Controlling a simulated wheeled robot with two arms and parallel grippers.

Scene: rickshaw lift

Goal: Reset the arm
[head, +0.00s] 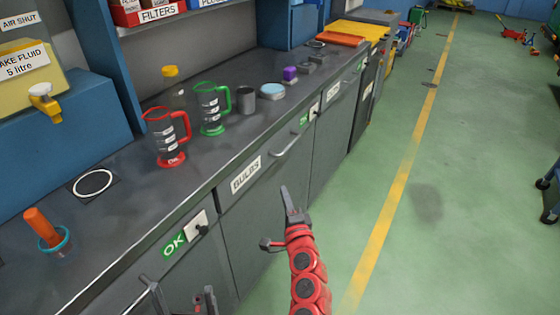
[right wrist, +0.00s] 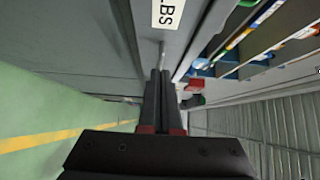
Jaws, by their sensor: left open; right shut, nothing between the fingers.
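My right gripper (head: 290,203) is at the end of a red segmented arm, in front of the grey drawer marked BULBS (head: 246,174). Its fingers are together and hold nothing. In the right wrist view the shut fingers (right wrist: 160,76) point toward the drawer front, and the drawer handle (right wrist: 162,48) shows just beyond the tips; I cannot tell whether they touch. My left gripper (head: 180,296) is at the bottom edge of the head view, fingers apart and empty, in front of the cabinet below the green OK label (head: 173,245). The rest of the left arm is out of view.
The dark worktop (head: 135,211) carries a red jug (head: 165,137), a green jug (head: 210,108), a grey cup (head: 245,99) and an orange-handled tool (head: 42,227). Green floor (head: 440,200) with a yellow line lies open to the right.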

